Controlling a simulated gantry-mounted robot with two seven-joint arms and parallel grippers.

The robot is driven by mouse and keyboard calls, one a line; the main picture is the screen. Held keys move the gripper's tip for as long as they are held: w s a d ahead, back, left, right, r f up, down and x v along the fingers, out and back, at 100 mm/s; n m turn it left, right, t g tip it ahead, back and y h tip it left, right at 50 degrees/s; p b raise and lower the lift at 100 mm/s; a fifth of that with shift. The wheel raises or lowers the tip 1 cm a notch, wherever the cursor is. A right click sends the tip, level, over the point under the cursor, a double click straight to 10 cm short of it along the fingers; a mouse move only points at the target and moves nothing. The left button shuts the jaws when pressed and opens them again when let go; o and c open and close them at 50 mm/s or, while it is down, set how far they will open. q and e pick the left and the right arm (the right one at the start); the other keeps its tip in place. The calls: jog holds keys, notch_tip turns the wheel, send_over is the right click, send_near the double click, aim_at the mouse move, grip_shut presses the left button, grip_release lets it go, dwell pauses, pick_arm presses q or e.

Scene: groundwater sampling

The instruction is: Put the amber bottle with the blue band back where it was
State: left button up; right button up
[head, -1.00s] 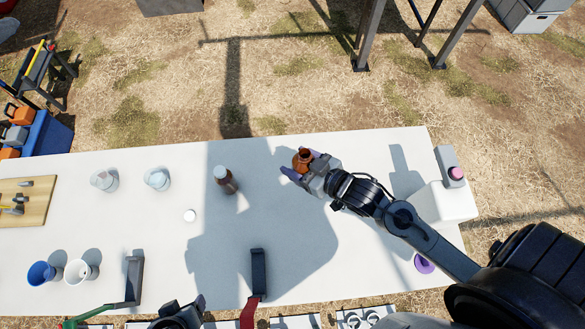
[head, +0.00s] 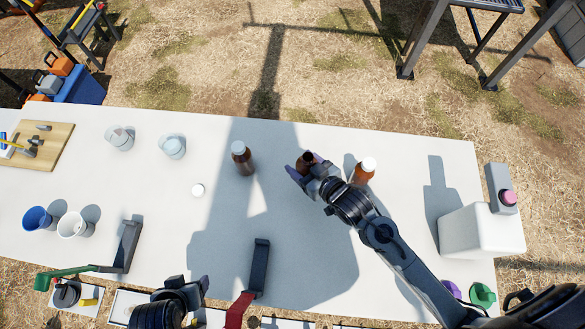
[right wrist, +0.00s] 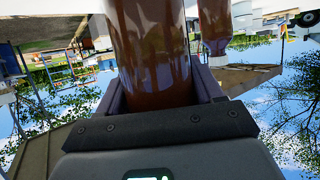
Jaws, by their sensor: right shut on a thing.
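My right gripper (head: 308,172) is shut on an amber bottle (head: 303,163) with a dark, uncapped mouth. In the right wrist view its brown body (right wrist: 152,45) fills the space between the fingers. No blue band shows on it; the fingers cover part of it. I cannot tell whether its base touches the table. One white-capped amber bottle (head: 242,159) stands to its left, and another (head: 362,173) stands close on its right, beside my wrist. My left gripper (head: 196,290) is at the front edge, partly seen, its jaw state unclear.
The white table (head: 330,270) has a loose white cap (head: 197,190) at centre left. Two clear containers (head: 172,147) stand back left, with blue (head: 37,218) and white (head: 72,225) cups in front. A white jug (head: 480,232) stands at the right end. A dark-and-red bracket (head: 258,270) is at the front.

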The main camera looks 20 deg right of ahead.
pick_arm(q)
jog(key=shift+a+f+b, duration=0.1)
jog(key=shift+f+b, duration=0.75)
jog(key=shift+f, duration=0.2)
pick_arm(e)
jog(key=shift+w+a+f, duration=0.35)
jog(key=shift+w+f, duration=0.05)
jog(key=shift+f, duration=0.6)
jog(key=shift+w+a+f, duration=0.3)
jog(key=shift+w+f, duration=0.15)
jog(key=shift+f, duration=0.5)
jog(key=shift+w+a+f, duration=0.35)
jog(key=shift+w+f, duration=0.05)
jog(key=shift+f, duration=0.6)
jog(key=shift+f, duration=0.2)
jog(key=o, duration=1.3)
pick_arm(q)
jog(key=shift+d, duration=0.2)
pick_arm(e)
jog(key=shift+r, duration=0.1)
